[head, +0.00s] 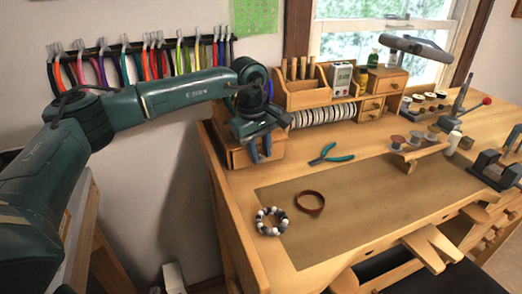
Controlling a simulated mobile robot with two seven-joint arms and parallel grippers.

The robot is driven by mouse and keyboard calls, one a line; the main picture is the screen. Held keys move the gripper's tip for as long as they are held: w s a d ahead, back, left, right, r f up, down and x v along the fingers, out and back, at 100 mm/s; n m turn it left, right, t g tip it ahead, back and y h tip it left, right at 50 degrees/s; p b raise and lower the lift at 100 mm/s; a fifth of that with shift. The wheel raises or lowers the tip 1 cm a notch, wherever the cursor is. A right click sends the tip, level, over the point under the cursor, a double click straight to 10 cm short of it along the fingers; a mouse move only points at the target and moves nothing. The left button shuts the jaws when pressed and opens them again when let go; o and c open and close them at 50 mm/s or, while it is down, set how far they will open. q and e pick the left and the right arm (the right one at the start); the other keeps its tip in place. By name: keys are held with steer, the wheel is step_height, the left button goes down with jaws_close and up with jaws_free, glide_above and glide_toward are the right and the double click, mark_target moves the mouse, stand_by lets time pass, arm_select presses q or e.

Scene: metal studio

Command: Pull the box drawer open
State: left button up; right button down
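A light wooden box (238,157) stands at the back left corner of the workbench. Its front is partly covered by my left gripper (260,151), so its drawer and any knob cannot be made out clearly. My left gripper points down right in front of the box, with its two dark blue fingers apart. No held thing shows between them, and I cannot tell whether they touch the box. A small chest with little drawers (372,105) stands further right, its drawers shut. My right gripper is not in view.
A wooden stand with spools (419,150) is at right. The mat (370,205) is mostly clear.

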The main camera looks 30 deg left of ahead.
arm_select(q)
steer(key=shift+d+f, duration=0.1)
steer(key=shift+f, duration=0.15)
steer(key=shift+c, duration=0.4)
jaws_close()
